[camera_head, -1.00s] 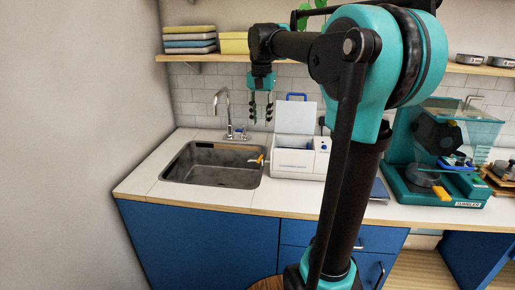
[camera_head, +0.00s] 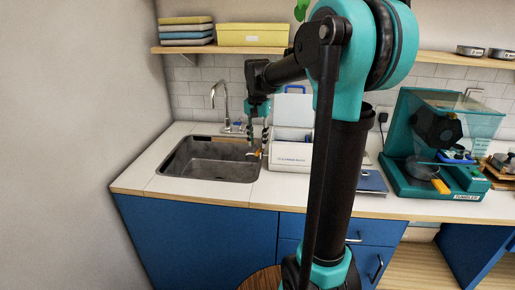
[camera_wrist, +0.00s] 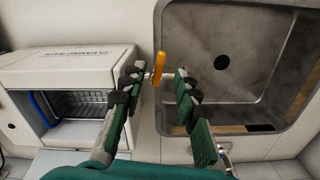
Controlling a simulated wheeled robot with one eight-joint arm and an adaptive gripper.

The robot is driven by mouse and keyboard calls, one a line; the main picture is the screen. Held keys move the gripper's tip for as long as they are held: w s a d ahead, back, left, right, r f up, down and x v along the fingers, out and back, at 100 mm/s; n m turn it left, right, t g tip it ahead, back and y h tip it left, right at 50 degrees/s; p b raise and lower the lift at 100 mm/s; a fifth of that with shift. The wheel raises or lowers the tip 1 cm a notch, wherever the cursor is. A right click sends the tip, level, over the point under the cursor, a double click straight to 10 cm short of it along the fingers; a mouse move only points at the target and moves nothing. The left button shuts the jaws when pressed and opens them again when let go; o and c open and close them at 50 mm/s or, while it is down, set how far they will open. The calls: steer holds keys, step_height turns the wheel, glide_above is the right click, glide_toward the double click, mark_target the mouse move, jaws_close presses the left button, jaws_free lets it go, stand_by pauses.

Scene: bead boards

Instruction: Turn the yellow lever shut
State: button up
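The yellow lever (camera_wrist: 159,68) is on a small valve at the side of the white cleaning bath (camera_wrist: 70,66), beside the sink's edge. It shows small and partly covered by my gripper in the head view (camera_head: 258,153). My gripper (camera_wrist: 158,77) is open, its green-padded fingers spread on either side of the lever's line. The lever appears between the fingertips or just beyond them; I cannot tell the remaining depth or whether either finger touches it. The bath's lid (camera_head: 293,109) stands raised.
The sink (camera_head: 212,160) lies left of the bath, with a tall faucet (camera_head: 221,97) behind it. A teal tumbler machine (camera_head: 435,145) stands at the right of the counter. Counter space left of the sink is clear.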

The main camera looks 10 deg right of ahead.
mark_target(258, 152)
steer(key=shift+f, duration=1.7)
jaws_close()
